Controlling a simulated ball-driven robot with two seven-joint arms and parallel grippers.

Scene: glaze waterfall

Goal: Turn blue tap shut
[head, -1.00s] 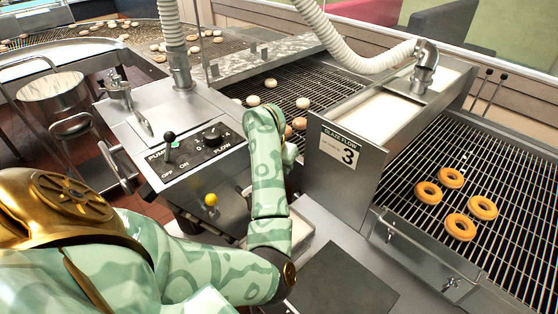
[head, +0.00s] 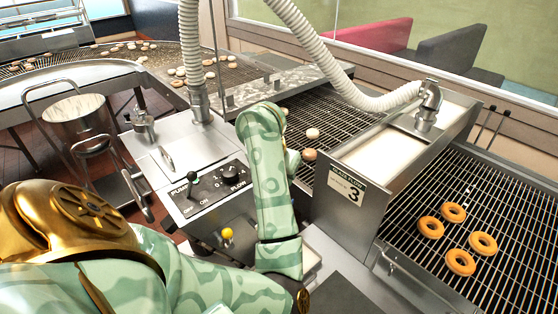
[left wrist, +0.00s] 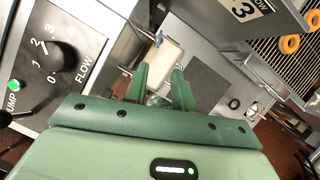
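A small blue tap handle (left wrist: 160,39) shows at the upper middle of the left wrist view, at the end of a thin metal pipe. In the head view I cannot see the blue tap. My left gripper (left wrist: 161,74) has two green fingers standing apart with a gap between them. The blue handle lies beyond the fingertips, apart from them in the picture. In the head view my green left forearm covers the gripper. My right gripper is in neither view.
The control panel with a FLOW knob (head: 230,171) and a PUMP lever (head: 190,178) stands left of my forearm. A yellow knob (head: 227,233) sits below it. The glaze tank (head: 385,150) stands right. Doughnuts (head: 460,262) lie on the right grate.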

